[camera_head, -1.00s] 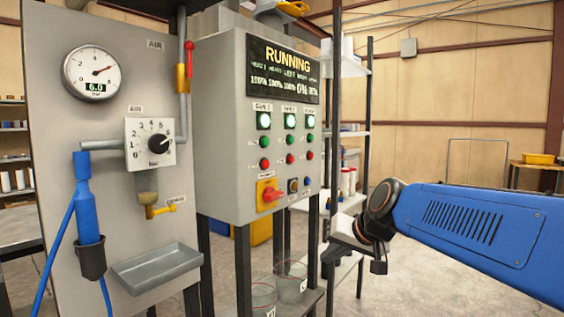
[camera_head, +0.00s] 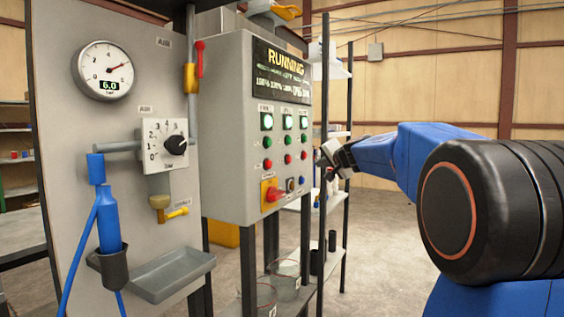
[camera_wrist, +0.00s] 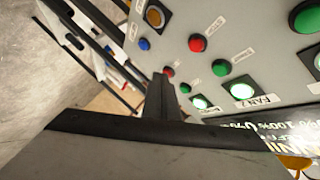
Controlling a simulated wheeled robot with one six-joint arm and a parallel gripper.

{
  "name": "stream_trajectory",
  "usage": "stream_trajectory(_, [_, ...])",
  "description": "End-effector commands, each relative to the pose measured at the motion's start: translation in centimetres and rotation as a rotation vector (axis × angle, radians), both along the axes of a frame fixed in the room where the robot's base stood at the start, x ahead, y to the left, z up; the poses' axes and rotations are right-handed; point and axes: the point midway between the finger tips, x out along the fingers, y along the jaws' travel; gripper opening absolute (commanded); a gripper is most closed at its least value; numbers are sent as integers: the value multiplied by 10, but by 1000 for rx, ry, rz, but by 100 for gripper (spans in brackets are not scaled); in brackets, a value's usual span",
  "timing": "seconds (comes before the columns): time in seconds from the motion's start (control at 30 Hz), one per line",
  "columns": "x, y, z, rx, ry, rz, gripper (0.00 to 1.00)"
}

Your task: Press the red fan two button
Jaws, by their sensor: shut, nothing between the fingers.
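The grey control box (camera_head: 228,130) carries a row of red buttons: left (camera_head: 267,163), middle (camera_head: 288,159) and right (camera_head: 304,155). My gripper (camera_head: 329,172) is shut and empty, just right of the box. In the wrist view my shut fingers (camera_wrist: 161,80) show close beside the right column's red button (camera_wrist: 168,72), partly overlapping that column. Contact cannot be told. The middle column's red button (camera_wrist: 197,43) is clear of the fingers, with a green button (camera_wrist: 221,67) above it on the panel.
A gauge panel (camera_head: 60,150) stands left. A dark shelf frame (camera_head: 345,215) stands behind my gripper.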

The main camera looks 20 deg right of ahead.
Motion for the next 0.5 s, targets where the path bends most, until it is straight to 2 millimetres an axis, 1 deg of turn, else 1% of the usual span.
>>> stream_trajectory(0.03, [3, -6, 2, 6, -7, -11, 0])
stream_trajectory(0.13, [6, -12, 4, 12, -16, -21, 0])
stream_trajectory(0.5, [7, -11, 4, 13, -16, -21, 0])
